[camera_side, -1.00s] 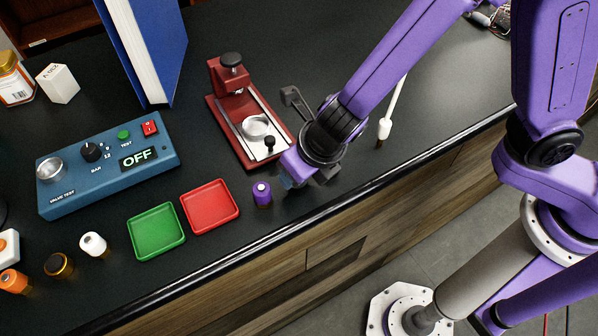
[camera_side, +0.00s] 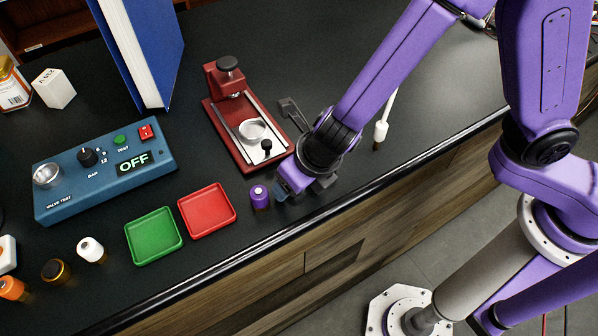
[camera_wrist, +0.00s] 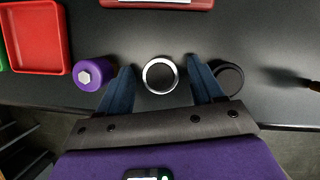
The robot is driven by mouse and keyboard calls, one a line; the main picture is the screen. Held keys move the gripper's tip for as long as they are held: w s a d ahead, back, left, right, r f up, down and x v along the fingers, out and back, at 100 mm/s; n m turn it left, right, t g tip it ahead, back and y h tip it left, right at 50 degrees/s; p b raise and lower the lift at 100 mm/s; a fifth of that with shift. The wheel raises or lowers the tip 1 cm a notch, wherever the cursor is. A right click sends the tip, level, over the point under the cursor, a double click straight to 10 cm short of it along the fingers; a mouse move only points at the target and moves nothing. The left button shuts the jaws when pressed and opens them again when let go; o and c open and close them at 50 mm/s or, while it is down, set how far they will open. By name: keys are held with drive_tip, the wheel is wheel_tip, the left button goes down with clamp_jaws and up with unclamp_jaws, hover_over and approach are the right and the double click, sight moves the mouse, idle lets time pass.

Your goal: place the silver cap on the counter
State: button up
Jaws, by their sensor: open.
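The silver cap (camera_wrist: 147,76) shows in the wrist view as a bright ring with a dark centre, between my two blue fingers. My gripper (camera_wrist: 159,66) is open, with a gap visible on each side of the cap. In the side view my gripper (camera_side: 283,191) is low over the counter (camera_side: 330,85) near its front edge, just right of the purple cap. The silver cap is hidden there behind the gripper. I cannot tell from the wrist view alone whether its underside touches the counter.
The purple cap (camera_wrist: 92,74) stands close to the left finger and a black round part (camera_wrist: 229,76) close to the right finger. Red (camera_side: 207,211) and green (camera_side: 154,236) trays lie to the left. The red brewer (camera_side: 225,80) and blue valve tester (camera_side: 105,175) stand behind.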

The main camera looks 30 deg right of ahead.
drive_tip(key=v, duration=1.2)
drive_tip(key=shift+s, duration=0.15)
drive_tip(key=shift+r, duration=0.1)
drive_tip(key=s+d+m+g, duration=0.2)
drive_tip(key=d+m, duration=1.2)
drive_tip(key=d, duration=0.2)
drive_tip(key=s+d+m+g, duration=0.2)
drive_tip(key=s+d+m, duration=0.7)
drive_tip(key=d+m, duration=0.2)
drive_tip(key=shift+s+d+r+m+h, duration=0.2)
drive_tip(key=shift+s+d+m+h, duration=0.15)
drive_tip(key=shift+m, duration=0.15)
drive_tip(key=shift+c, duration=0.3)
